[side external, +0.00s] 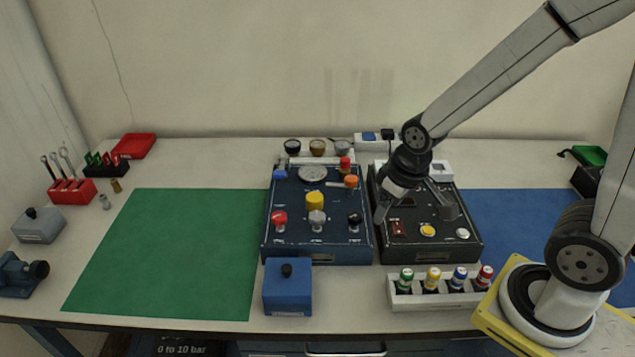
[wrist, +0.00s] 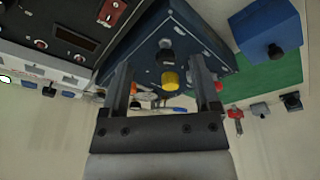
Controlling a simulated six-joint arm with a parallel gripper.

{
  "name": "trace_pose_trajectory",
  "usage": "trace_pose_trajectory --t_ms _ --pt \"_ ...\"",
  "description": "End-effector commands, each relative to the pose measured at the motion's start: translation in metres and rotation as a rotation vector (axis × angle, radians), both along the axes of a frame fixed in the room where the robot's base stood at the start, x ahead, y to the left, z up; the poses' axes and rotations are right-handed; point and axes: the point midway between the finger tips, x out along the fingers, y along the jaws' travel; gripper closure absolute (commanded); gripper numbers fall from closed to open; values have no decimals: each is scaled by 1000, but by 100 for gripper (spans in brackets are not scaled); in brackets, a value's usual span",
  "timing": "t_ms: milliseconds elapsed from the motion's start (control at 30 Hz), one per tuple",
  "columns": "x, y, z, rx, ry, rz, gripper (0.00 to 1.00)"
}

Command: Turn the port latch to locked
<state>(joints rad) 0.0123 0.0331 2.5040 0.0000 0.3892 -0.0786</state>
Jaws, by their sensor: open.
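The blue trainer panel (side external: 335,248) stands mid-table. It carries a yellow knob (side external: 315,200), a red knob (side external: 279,218), a grey knob (side external: 317,217), a black knob (side external: 355,217), an orange knob (side external: 351,181), a red-topped fitting (side external: 345,163) and a round gauge (side external: 312,174). I cannot tell for sure which part is the port latch, nor its setting. My gripper (side external: 415,208) is open and empty, over the black switch box (side external: 425,252) right of the panel. In the wrist view, the yellow knob (wrist: 170,80) shows between the spread fingers (wrist: 162,90), beyond them.
The black box has a red switch (side external: 398,228), a yellow button (side external: 428,230) and a white button (side external: 463,233). A rack of bottles (side external: 440,299) and a blue box (side external: 288,292) stand in front. The green mat (side external: 170,250) is clear.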

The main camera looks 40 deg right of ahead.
Motion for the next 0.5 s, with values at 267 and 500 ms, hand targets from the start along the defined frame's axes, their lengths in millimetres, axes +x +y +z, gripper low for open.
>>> trace_pose_trajectory --t_ms 267,500 --pt "53 -18 10 -52 65 243 21" --pt "104 -44 18 -85 136 524 21"
